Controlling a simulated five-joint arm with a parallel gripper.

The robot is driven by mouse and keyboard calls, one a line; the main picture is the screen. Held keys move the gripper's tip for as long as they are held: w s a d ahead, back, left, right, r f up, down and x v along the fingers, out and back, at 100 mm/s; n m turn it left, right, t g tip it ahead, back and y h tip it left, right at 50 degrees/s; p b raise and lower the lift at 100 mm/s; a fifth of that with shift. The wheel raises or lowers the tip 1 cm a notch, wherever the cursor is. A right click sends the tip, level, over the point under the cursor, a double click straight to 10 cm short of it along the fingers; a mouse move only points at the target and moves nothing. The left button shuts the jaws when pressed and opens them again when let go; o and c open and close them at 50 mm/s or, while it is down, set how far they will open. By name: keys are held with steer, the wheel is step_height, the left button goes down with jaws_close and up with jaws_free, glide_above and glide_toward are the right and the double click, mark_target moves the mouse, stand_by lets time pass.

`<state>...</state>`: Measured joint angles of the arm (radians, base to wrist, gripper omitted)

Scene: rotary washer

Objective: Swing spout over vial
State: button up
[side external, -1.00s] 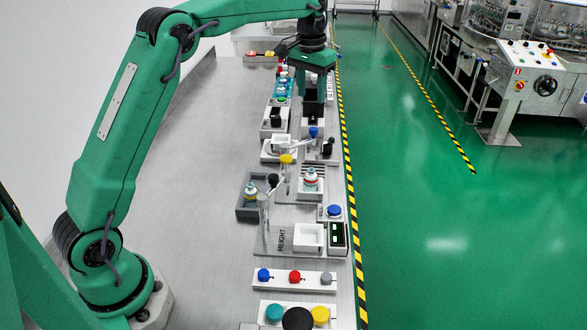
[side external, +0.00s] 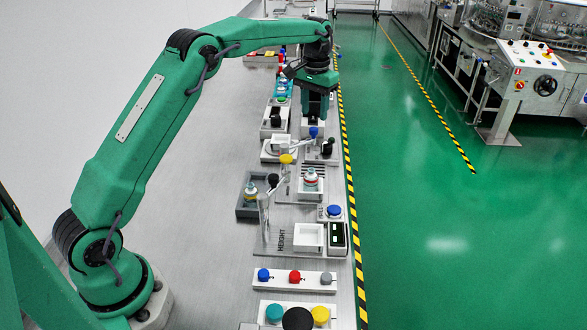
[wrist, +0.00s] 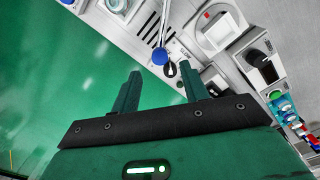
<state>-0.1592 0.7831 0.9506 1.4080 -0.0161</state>
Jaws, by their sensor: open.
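My gripper (side external: 315,112) is open and empty, pointing down above the far part of the bench row. A thin rod (wrist: 162,25) runs from the blue knob. In the side view the blue knob (side external: 313,132) is just below my gripper, apart from it. A pale slanting arm shows near a yellow knob (side external: 286,159); which part is the spout is unclear. A red-banded vial (side external: 311,179) stands on a slotted white base.
Another bottle (side external: 251,192) stands in a grey tray. Button panels (side external: 294,280) are nearer the camera. The bench left of the row is clear.

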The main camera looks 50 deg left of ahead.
mark_target(314, 128)
steer(key=shift+f, duration=2.55)
jaws_close()
